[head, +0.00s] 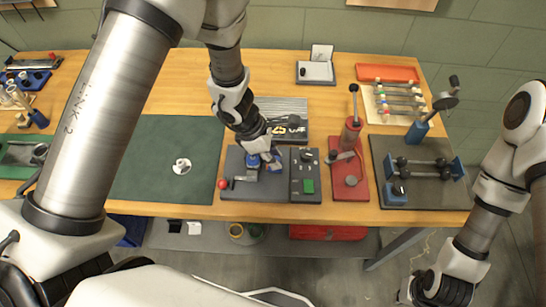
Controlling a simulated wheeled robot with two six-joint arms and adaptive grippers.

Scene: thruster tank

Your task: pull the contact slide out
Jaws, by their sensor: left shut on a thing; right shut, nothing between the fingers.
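A dark grey base plate (240,190) at the middle of the bench carries a small apparatus with blue parts (252,161) and a red knob (222,184). My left gripper (264,157) reaches down onto this apparatus from above. It is shut on a small part there, seemingly the contact slide, which the fingers mostly hide. How far the slide sits in or out cannot be told. My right gripper (422,292) is low at the bottom right, in front of the bench and away from the apparatus, shut and empty.
A dark box with a green button (308,186) stands directly right of the apparatus. Beyond it are a red press (350,182) and a grey-based rig (425,188). A green mat (150,155) with a small disc lies left. A dark printed plate (285,115) lies behind.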

